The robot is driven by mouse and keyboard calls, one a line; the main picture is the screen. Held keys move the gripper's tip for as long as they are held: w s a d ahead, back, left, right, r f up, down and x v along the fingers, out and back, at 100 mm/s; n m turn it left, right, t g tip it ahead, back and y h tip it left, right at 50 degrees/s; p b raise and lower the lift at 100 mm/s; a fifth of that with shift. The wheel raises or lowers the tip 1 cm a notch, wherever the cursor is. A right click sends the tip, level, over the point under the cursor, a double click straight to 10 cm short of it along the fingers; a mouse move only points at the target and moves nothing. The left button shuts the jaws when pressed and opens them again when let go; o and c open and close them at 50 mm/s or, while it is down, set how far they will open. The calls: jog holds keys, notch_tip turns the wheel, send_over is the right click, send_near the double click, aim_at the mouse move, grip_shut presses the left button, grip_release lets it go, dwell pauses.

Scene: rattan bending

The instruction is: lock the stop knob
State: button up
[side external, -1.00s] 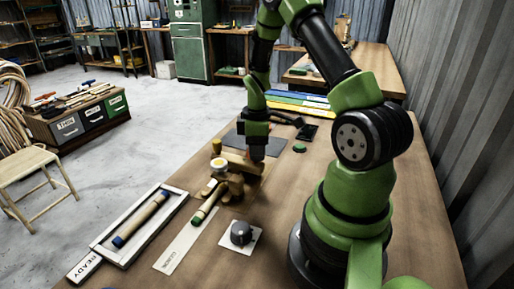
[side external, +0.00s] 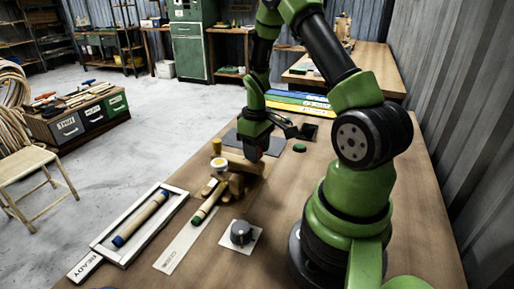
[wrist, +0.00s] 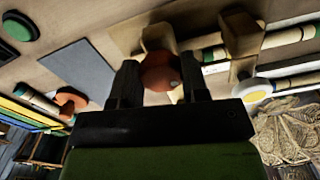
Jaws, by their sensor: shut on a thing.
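The stop knob (wrist: 160,72) is a round red-brown knob with a small pale spot, between my fingers in the wrist view. My gripper (wrist: 160,85) is shut on it, a dark finger on each side. In the side view my gripper (side external: 252,155) is down at the far right end of the wooden bending jig (side external: 232,184), and it hides the knob there. A rattan piece with a green end (side external: 203,212) lies at the jig's near side. The rattan also crosses the upper right of the wrist view (wrist: 290,38).
A white-framed tray (side external: 176,191) marked READY holds a blue-ended rattan piece (side external: 140,220). A dark grey knob (side external: 241,232) sits on a white plate near my base. A green button (side external: 300,148) is right of the gripper. The front right tabletop is clear.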

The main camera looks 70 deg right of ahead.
jog(key=m, duration=0.6)
jog(key=shift+w+a, duration=0.1)
jog(key=shift+a, duration=0.05)
jog(key=m, duration=0.5)
jog(key=shift+w, duration=0.1)
jog(key=shift+m, duration=0.4)
jog(key=o, duration=0.9)
notch_tip(320, 180, up, 10)
jog(key=shift+a, duration=0.1)
